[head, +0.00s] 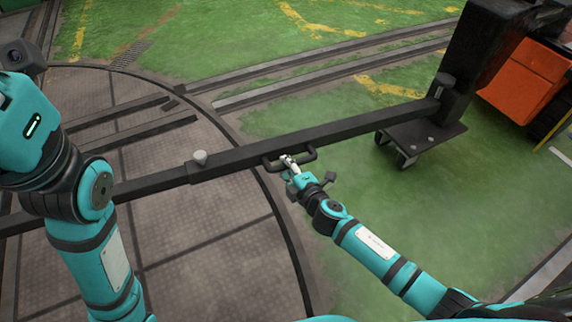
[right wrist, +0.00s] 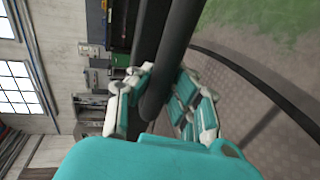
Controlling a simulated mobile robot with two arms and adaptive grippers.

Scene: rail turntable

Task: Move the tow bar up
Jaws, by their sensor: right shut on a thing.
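The tow bar (head: 340,130) is a long dark beam that runs across the head view from the left edge to a black post on a wheeled foot at the right. A dark handle (head: 309,155) sticks out from its near side. My right gripper (head: 288,164) is at the left part of this handle, shut on it. In the right wrist view the fingers (right wrist: 155,105) lie on both sides of a dark round bar (right wrist: 172,60). My left arm stands at the left of the head view, and its gripper is out of the picture.
The round turntable (head: 235,255) with dark metal plates fills the lower left. Rails (head: 300,85) run across the green floor behind the bar. An orange box (head: 525,78) stands at the far right. The wheeled foot (head: 420,135) stands on the green floor.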

